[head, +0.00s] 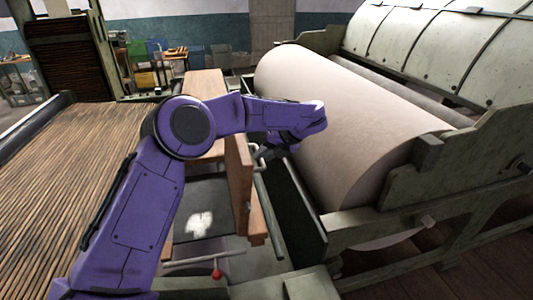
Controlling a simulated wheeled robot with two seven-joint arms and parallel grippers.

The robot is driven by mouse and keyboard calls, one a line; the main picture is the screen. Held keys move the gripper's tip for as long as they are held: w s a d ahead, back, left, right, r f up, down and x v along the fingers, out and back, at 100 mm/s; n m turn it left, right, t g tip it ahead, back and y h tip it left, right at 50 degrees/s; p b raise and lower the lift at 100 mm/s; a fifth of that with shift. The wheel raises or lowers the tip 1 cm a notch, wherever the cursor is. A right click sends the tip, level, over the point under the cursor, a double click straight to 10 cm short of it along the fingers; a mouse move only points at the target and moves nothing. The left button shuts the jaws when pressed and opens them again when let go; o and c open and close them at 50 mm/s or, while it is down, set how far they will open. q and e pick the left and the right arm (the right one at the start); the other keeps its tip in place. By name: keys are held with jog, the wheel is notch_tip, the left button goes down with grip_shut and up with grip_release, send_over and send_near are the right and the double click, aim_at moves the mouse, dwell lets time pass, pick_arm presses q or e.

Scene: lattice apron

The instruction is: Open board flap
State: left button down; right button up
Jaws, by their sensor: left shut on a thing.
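The board flap (240,185) is a brown wooden panel standing on edge beside the big roller, with a dark recess (205,195) visible to its left. My left arm comes in from the lower left and reaches over the flap's left side. My left gripper (264,152) is at the flap's upper right, at a grey metal bar handle (256,163), and is shut on it. The fingertips are small and dark, and partly hidden. My right gripper is not in view.
A large pale roller (345,125) in a green metal frame (455,165) stands close on the right. A slatted wooden bed (60,175) lies on the left. A red knob (216,273) on a rod is at the bottom. Shelves and bins stand far back.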

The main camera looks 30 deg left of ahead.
pick_arm(q)
jog(key=shift+s+f+g, duration=0.2)
jog(key=shift+f+g, duration=0.1)
jog(key=shift+f, duration=0.3)
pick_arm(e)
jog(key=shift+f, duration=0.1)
pick_arm(q)
jog(key=c, duration=1.1)
grip_release()
jog(key=shift+w+a, duration=0.35)
jog(key=shift+a, duration=0.05)
jog(key=b+v, duration=0.2)
jog(key=v, duration=0.8)
jog(key=shift+s+d+r, duration=0.1)
jog(key=shift+d+r, duration=0.05)
jog(key=shift+r, duration=0.05)
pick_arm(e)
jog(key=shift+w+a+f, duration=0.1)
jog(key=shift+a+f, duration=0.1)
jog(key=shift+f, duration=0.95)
